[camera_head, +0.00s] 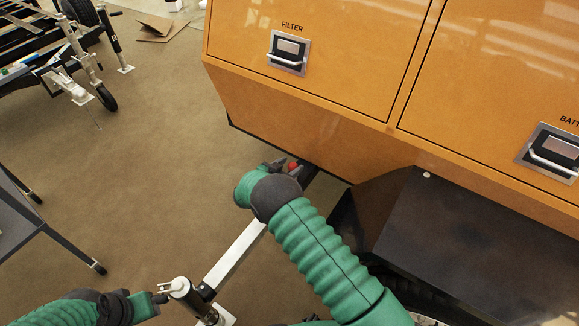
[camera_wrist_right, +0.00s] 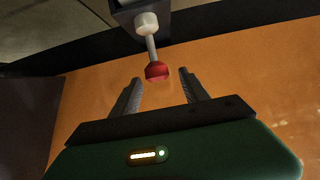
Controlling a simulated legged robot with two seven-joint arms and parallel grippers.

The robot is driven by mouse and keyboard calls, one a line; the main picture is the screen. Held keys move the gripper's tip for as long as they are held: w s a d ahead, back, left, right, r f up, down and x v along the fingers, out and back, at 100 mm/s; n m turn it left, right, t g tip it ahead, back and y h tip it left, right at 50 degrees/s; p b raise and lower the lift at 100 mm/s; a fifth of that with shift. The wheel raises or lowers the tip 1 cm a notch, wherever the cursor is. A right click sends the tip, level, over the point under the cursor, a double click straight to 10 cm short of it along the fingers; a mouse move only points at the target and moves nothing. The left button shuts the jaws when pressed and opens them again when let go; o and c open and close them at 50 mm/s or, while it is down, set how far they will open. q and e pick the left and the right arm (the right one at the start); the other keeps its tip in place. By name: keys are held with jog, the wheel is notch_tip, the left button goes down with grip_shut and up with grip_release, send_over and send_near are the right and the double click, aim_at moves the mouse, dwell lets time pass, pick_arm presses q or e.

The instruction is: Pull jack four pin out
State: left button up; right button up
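The jack pin (camera_wrist_right: 151,47) shows in the right wrist view as a grey rod with a red knob (camera_wrist_right: 156,71), coming out of a pale collar (camera_wrist_right: 146,23). In the head view the red knob (camera_head: 293,166) shows beside the orange cabinet's lower edge. My right gripper (camera_wrist_right: 160,76) is open, with one finger on either side of the knob and visible gaps to both. In the head view the right gripper (camera_head: 286,167) is partly hidden by its own wrist. My left gripper (camera_head: 158,298) is at the bottom left, close to a metal jack post (camera_head: 188,292); its fingers are unclear.
The orange cabinet (camera_head: 300,110) of the light tower stands right above my right gripper. A black fender (camera_head: 450,240) lies to the right. A pale metal beam (camera_head: 236,250) runs below. A dark table (camera_head: 35,230) stands at left; the brown floor between is clear.

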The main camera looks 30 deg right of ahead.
jog(key=p+v, duration=0.5)
jog(key=v, duration=1.1)
jog(key=shift+a+p, duration=0.3)
jog(key=shift+a, duration=0.05)
jog(key=shift+r, duration=0.1)
